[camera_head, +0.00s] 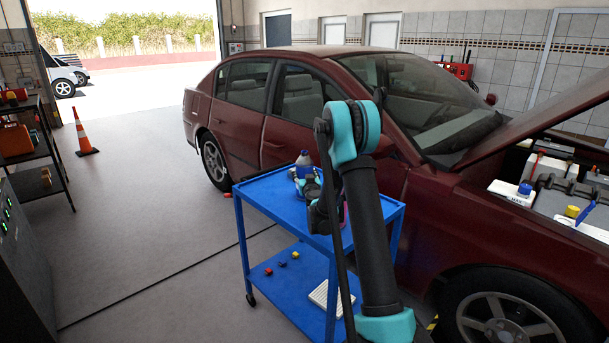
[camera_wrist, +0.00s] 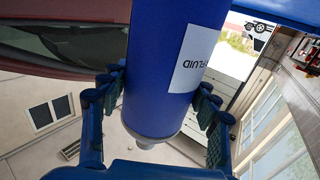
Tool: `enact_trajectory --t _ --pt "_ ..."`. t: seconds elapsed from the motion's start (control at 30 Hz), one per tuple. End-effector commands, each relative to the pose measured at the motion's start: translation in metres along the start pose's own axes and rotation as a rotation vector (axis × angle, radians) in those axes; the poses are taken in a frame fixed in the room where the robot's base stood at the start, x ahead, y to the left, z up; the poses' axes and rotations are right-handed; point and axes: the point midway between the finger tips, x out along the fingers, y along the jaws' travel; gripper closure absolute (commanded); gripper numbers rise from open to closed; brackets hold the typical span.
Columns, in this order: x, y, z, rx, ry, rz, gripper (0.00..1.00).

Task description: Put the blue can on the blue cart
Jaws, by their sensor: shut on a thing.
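The blue can (camera_wrist: 150,85) with a white "FLUID" label fills the middle of the wrist view. My gripper (camera_wrist: 162,92) is shut on it, with a finger along each side. In the head view the can (camera_head: 304,160) shows its pale top and blue body above the blue cart (camera_head: 267,190), near the far part of its top shelf. My gripper (camera_head: 310,184) is around its lower part there, partly hidden by my arm. The can looks about upright. I cannot tell whether its base touches the shelf.
The cart's lower shelf holds small coloured blocks (camera_head: 281,263) and a white item (camera_head: 325,295). A dark red car (camera_head: 240,115) with a raised hood stands right behind the cart. An orange cone (camera_head: 82,135) stands at left.

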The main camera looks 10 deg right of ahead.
Motion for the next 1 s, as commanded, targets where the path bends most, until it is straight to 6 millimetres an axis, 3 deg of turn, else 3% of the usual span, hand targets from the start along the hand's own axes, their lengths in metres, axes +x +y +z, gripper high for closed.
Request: enact_trajectory --t 0.17,0.2,0.37,0.77,1.0 --pt "0.000 0.000 0.002 0.000 0.000 0.000 0.94" --pt "0.000 0.000 0.003 0.000 0.000 0.000 0.38" --pt "0.000 0.000 0.002 0.000 0.000 0.000 0.18" --pt "-0.002 0.000 -0.001 0.000 0.000 0.000 0.18" --pt "-0.042 0.000 -0.001 0.000 0.000 0.000 0.18"
